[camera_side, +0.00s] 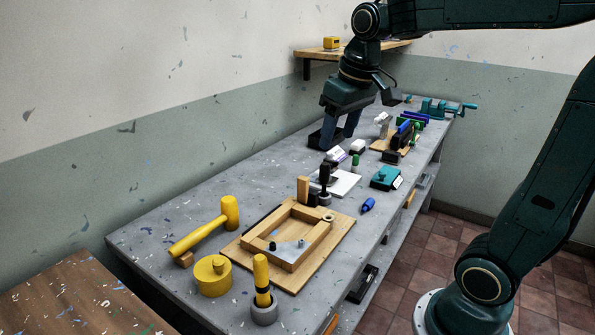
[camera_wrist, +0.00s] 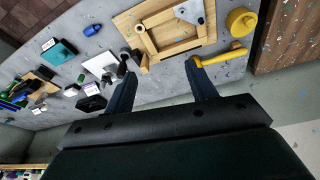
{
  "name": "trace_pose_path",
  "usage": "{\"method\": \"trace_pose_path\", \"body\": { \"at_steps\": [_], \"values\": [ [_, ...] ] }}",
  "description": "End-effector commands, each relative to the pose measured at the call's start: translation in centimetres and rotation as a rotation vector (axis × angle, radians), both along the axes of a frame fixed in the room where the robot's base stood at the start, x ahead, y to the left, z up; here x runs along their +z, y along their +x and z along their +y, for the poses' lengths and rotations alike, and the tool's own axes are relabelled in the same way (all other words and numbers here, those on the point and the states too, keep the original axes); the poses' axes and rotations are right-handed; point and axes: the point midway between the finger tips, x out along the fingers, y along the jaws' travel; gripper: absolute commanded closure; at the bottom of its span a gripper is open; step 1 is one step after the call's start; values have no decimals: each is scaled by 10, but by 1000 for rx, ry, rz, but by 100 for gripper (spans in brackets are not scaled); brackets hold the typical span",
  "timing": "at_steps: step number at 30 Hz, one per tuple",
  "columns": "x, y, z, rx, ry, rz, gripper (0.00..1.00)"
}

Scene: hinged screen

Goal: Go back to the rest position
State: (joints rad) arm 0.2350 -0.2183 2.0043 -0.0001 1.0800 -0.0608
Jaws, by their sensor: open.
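My gripper (camera_side: 337,145) is open above the back part of the grey workbench (camera_side: 150,228), with its fingers pointing down. The frame also shows at the top of the wrist view (camera_wrist: 150,42). I cannot tell the exact height of the fingertips above the bench.
A teal box (camera_side: 385,178), a blue bottle (camera_side: 368,205) and a teal vise (camera_side: 440,109) lie right. A wall shelf (camera_side: 385,50) is behind my arm.

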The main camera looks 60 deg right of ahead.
Motion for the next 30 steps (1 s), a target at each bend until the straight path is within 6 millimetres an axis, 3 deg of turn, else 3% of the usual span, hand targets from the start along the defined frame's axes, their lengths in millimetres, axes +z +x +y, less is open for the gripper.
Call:
{"method": "trace_pose_path", "body": {
  "at_steps": [9, 18, 24, 30],
  "values": [
    [-11, -61, 43, 84, -10, -100, 44],
    [-36, -111, 67, 153, -6, -186, 44],
    [-47, -126, 73, 174, -3, -215, 44],
    [-49, -128, 74, 178, -2, -218, 44]
  ]
}}
